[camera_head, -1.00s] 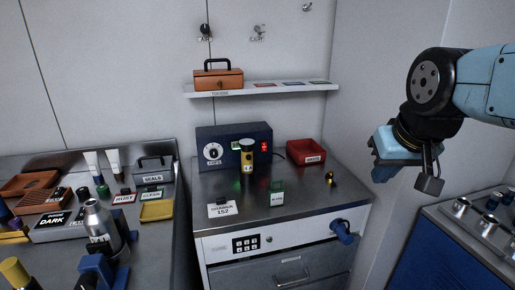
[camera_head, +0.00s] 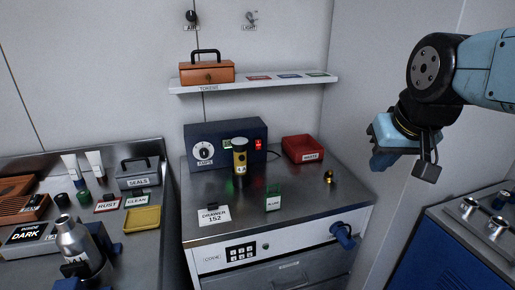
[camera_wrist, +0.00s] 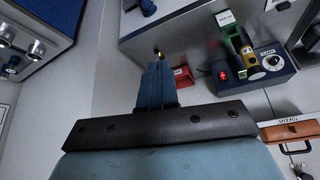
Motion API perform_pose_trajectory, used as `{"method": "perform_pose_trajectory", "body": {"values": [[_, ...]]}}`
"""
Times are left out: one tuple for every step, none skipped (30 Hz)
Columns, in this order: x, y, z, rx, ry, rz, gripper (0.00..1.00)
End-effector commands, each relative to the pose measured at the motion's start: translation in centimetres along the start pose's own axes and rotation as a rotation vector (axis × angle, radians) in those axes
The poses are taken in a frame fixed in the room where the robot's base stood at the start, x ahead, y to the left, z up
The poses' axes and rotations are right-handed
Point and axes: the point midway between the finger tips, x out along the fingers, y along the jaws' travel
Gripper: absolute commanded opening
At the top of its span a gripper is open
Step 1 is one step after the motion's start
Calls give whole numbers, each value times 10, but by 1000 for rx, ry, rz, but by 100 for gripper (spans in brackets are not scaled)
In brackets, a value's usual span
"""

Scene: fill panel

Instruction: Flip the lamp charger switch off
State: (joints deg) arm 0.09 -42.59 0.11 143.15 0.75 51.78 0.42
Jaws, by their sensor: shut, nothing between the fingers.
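The lamp charger is a dark blue box (camera_head: 215,133) at the back of the metal cabinet top. It has a white dial (camera_head: 204,151) and a lit red switch (camera_head: 258,145) at its right end. A yellow and black lamp (camera_head: 240,158) stands upright in front of it. In the wrist view the charger (camera_wrist: 283,72) and its red lit switch (camera_wrist: 222,74) are at the upper right. My gripper (camera_head: 384,160) is in the air to the right of the cabinet, well apart from the charger. Its blue fingers (camera_wrist: 155,75) are shut together and empty.
A green card holder (camera_head: 273,198) and a drawer 152 card (camera_head: 213,216) lie in front. A shelf (camera_head: 255,82) with a brown toolbox (camera_head: 207,72) hangs above. A blue knob (camera_head: 342,236) sticks out from the cabinet front.

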Motion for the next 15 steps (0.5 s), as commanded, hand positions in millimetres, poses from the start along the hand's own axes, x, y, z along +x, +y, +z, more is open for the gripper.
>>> {"method": "perform_pose_trajectory", "body": {"values": [[4, -3, 0, 19, -17, -11, 0], [7, -6, 0, 37, -31, -20, 0], [11, -8, 0, 69, -55, -37, 0], [15, -11, 0, 98, -77, -52, 0], [20, -16, 0, 130, -101, -69, 0], [26, -24, 0, 180, -138, -94, 0], [32, -30, 0, 221, -169, -113, 0], [37, -36, 0, 264, -202, -133, 0], [44, -45, 0, 325, -246, -159, 0], [49, -52, 0, 373, -280, -179, 0], [54, -59, 0, 418, -315, -197, 0], [60, -68, -1, 479, -361, -220, 0], [64, -74, -2, 526, -395, -238, 0], [69, -81, -2, 574, -432, -254, 0], [74, -89, -3, 636, -479, -274, 0]]}}
